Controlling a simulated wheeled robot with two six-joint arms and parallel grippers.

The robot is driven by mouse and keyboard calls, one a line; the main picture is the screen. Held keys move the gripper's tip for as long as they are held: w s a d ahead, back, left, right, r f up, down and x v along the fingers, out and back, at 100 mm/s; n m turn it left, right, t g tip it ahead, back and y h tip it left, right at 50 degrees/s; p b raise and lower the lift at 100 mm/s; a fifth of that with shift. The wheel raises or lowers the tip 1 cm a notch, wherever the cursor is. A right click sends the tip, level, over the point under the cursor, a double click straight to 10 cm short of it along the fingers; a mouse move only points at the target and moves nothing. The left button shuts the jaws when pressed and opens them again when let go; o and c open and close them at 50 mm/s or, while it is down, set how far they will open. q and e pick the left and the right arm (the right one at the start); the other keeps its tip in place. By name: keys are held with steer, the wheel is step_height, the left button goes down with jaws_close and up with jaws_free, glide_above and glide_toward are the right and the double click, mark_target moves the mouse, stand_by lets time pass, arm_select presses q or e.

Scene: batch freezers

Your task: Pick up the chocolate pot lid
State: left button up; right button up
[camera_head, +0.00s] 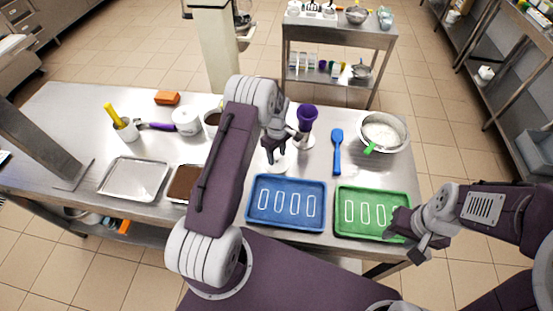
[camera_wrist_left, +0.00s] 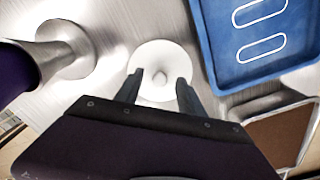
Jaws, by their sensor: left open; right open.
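The chocolate pot lid (camera_wrist_left: 160,58) is a white round disc with a small knob in the middle. It lies flat on the steel table; in the head view (camera_head: 281,166) it is partly hidden by my left gripper (camera_head: 274,156). In the left wrist view my left gripper (camera_wrist_left: 160,86) is open, with one finger on each side of the knob and nothing held. Whether the fingers touch the lid cannot be told. A white pot with brown contents (camera_head: 211,118) is partly hidden behind my left arm. My right gripper (camera_head: 426,246) is open and empty by the green tray.
A purple cup on a metal base (camera_head: 307,117) stands close beside my left gripper. A blue tray (camera_head: 251,206) and a green tray (camera_head: 340,217) lie in front. A blue spatula (camera_head: 337,153) and a steel bowl (camera_head: 402,137) are to the right.

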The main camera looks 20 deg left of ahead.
arm_select(q)
steer(key=shift+f, duration=0.25)
jaws_close()
steer(key=r+b, duration=0.1)
steer(key=r, duration=0.1)
steer(key=a+r+b, duration=0.1)
steer(key=r, duration=0.1)
steer(key=shift+w+r, duration=0.15)
steer(key=shift+w, duration=0.05)
steer(key=w+a+r+b, duration=0.1)
steer(key=w+a+r, duration=0.2)
steer(key=a+r, duration=0.3)
steer(key=a, duration=0.4)
steer(key=shift+w+r+b, duration=0.35)
